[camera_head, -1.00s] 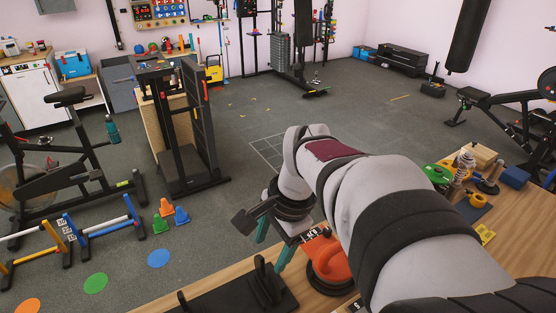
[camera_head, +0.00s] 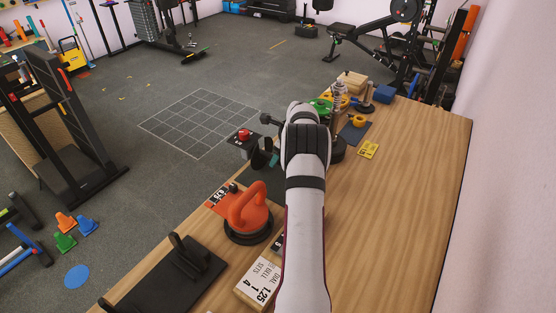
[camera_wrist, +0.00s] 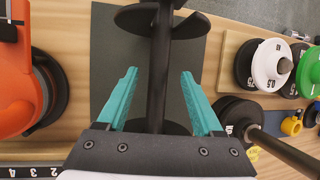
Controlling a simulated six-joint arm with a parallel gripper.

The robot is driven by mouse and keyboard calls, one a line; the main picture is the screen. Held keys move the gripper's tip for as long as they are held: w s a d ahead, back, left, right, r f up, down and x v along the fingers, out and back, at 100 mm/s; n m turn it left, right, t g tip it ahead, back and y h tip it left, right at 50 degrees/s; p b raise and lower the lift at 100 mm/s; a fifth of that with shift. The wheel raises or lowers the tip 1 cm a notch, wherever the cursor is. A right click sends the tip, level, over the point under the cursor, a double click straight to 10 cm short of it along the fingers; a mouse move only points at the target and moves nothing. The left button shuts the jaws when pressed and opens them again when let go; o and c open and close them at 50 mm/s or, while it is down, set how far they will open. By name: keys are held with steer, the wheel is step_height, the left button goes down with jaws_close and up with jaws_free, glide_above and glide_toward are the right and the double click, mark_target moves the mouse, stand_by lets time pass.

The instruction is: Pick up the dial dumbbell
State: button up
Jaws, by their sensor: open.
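In the wrist view, my gripper (camera_wrist: 159,74) is open, with one teal finger on each side of a black bar (camera_wrist: 160,60). The bar has round flanges and lies over a dark mat (camera_wrist: 110,40); I see no grip on it. In the head view, my gripper (camera_head: 270,157) is partly hidden by my arm. An orange handled weight (camera_head: 250,208) on a round black base stands nearer the camera; it also shows at the left of the wrist view (camera_wrist: 14,85). I cannot tell for sure which one is the dial dumbbell.
A black cradle (camera_head: 178,272) and a white label card (camera_head: 262,281) lie at the table's near end. Black, white and green plates (camera_wrist: 268,65) and another bar (camera_wrist: 285,152) are right of my gripper. The wooden table (camera_head: 400,190) is clear on the right.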

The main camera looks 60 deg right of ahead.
steer(key=x, duration=0.3)
steer(key=shift+f, duration=0.25)
jaws_close()
steer(key=shift+a, duration=0.1)
steer(key=shift+f, duration=0.1)
stand_by(0.9)
